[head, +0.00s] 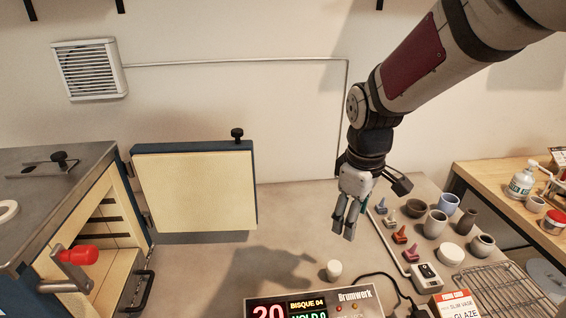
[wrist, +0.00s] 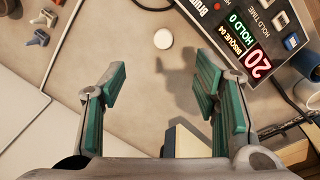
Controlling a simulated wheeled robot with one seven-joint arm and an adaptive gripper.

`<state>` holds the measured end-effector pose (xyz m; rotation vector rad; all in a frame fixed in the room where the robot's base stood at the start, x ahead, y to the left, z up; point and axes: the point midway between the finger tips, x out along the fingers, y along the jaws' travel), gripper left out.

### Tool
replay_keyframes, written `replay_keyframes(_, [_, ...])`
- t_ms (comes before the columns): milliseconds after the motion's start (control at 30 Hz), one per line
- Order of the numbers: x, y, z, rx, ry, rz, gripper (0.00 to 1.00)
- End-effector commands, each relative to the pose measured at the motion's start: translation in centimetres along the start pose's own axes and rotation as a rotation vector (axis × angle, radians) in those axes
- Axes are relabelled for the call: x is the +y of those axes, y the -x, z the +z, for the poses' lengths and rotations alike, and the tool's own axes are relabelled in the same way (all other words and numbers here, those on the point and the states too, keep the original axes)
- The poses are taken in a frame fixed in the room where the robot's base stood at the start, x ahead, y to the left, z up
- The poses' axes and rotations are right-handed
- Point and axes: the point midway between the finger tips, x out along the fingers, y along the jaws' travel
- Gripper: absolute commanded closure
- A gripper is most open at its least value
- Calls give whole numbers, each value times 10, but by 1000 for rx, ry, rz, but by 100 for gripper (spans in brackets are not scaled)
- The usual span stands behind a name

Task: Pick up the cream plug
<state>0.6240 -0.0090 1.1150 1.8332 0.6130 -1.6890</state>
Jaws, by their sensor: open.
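The cream plug (head: 333,269) is a small pale rounded piece on the grey bench, just behind the controller box. In the wrist view it shows as a pale disc (wrist: 163,39), ahead of and between the fingers, apart from them. My gripper (head: 345,229) hangs above the bench with its fingers pointing down, above the plug in the head view. In the wrist view my gripper (wrist: 160,88) has its green-padded fingers wide apart with nothing between them.
The controller box (head: 315,303) stands close to the plug. Small cones (head: 400,236), several pots (head: 435,223), a power strip (head: 426,276) and a wire rack (head: 500,288) lie to the right. A kiln with its door (head: 195,190) open stands left. Bench left of the plug is clear.

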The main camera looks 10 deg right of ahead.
Motion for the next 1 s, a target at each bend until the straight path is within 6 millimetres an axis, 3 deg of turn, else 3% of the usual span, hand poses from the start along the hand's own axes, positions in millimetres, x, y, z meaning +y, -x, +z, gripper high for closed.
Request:
replay_keyframes(133, [8, -34, -12, -26, 126, -58, 44])
replay_keyframes(333, [13, -62, -22, -31, 223, -98, 44])
replay_keyframes(533, [11, -84, -23, -33, 244, -109, 44])
replay_keyframes(800, [6, -133, -21, -33, 242, -108, 44])
replay_keyframes(1000, [4, -151, -20, -32, 241, -106, 44])
